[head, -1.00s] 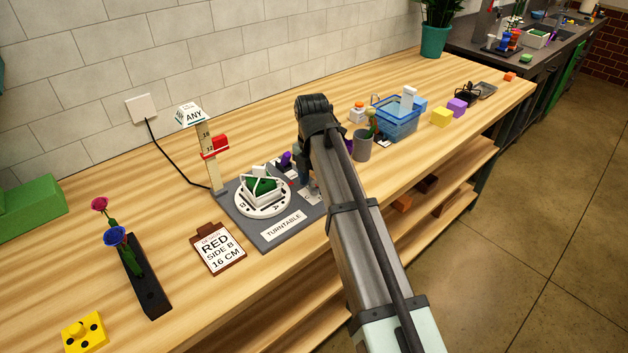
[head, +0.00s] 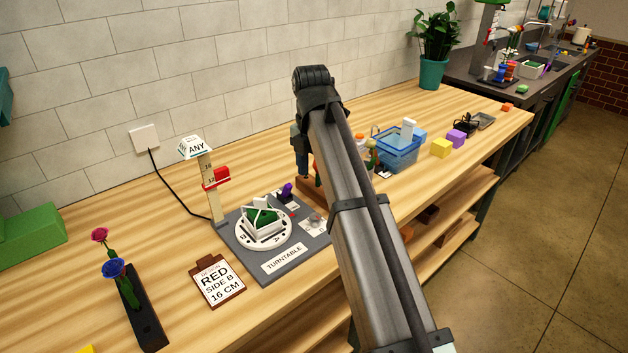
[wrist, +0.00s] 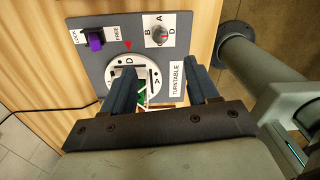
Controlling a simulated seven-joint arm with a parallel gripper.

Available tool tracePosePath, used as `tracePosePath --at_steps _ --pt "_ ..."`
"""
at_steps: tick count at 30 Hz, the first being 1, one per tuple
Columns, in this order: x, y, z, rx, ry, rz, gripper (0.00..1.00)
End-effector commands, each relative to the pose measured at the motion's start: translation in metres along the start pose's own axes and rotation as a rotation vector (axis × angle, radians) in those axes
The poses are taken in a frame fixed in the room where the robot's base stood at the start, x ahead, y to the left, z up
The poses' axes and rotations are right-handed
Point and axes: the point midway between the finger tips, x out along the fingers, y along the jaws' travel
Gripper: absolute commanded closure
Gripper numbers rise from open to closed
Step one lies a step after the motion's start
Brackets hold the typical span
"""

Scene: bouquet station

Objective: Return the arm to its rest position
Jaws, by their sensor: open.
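My gripper (wrist: 158,64) is open, with nothing seen between its two blue-grey fingers. In the head view my arm covers most of it. It hangs above the bench by the turntable station. The grey turntable board (head: 245,262) carries a white disc (head: 246,241) with a white-framed basket holding green foam (head: 262,217). In the wrist view the disc (wrist: 128,62) lies beyond the fingers, partly hidden by the left one. The purple lock switch (wrist: 96,40) points toward the fingers' side, and the A/B/D dial (wrist: 160,35) is clear of the gripper.
A height post (head: 207,180) with a red slider stands behind the board. A black holder (head: 146,310) with two flowers and an order card (head: 217,280) are left. A blue basket (head: 397,155) and coloured blocks are right.

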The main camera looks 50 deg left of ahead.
Motion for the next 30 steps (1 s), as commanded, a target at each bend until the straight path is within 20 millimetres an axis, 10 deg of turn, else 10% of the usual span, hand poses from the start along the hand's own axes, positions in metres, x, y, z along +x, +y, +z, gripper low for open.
tracePosePath --at_steps 22,30 --pt "-0.004 0.0 0.003 0.01 -0.007 0.008 0.41" --pt "0.001 -0.001 0.08 0.24 -0.158 0.193 0.41"
